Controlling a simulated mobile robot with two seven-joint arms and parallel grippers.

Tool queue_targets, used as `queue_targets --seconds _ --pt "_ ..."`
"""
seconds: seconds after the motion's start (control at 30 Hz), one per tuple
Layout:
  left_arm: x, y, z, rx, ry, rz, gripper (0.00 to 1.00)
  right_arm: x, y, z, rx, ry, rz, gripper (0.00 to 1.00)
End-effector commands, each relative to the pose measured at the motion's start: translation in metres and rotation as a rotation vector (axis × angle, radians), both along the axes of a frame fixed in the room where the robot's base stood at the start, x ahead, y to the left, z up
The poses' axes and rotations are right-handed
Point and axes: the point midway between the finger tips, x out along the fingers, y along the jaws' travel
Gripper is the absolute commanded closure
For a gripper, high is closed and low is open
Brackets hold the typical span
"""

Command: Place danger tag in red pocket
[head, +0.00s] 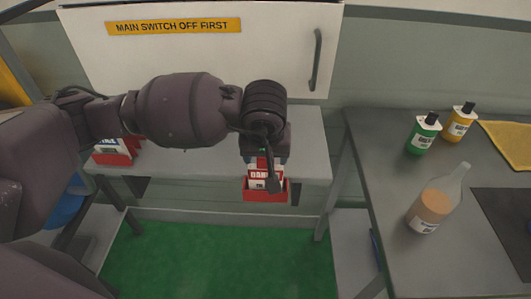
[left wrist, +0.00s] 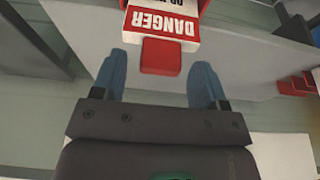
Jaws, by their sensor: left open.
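The danger tag (left wrist: 165,24), white with a red DANGER band and a red block at its top end, lies just beyond my left gripper (left wrist: 160,66) in the left wrist view. The gripper's two blue fingers are spread, one on each side of the red block, with gaps. In the head view the tag (head: 262,172) stands below the left gripper (head: 265,156), and its lower end appears to be in the red pocket (head: 266,195) at the grey bench's front edge. My wrist hides part of this. My right gripper is not in view.
A red holder (head: 118,157) with white cards is on the left of the grey bench (head: 308,150). A white cabinet door (head: 270,65) stands behind. At right, a table (head: 385,160) holds green (head: 422,137) and yellow (head: 460,124) bottles and a clear bottle (head: 432,207). Green floor (head: 220,260) is clear.

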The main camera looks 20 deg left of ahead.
Motion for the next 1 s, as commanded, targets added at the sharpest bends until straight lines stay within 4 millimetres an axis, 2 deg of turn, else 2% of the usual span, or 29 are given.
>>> queue_targets --seconds 0.17,0.4,0.6,0.8,1.0 --pt "-0.004 -0.002 0.021 0.000 -0.004 -0.002 0.33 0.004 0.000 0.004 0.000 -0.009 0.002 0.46" --pt "-0.017 -0.005 0.066 0.000 -0.006 -0.001 0.33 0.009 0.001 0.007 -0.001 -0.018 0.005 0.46" --pt "-0.028 -0.008 0.097 0.000 -0.004 -0.002 0.33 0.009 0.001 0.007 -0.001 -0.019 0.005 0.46" --pt "-0.033 -0.010 0.114 -0.001 -0.002 0.001 0.33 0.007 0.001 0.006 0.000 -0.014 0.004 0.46" --pt "-0.034 -0.010 0.117 0.000 -0.001 0.001 0.33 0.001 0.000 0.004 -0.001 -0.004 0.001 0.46"
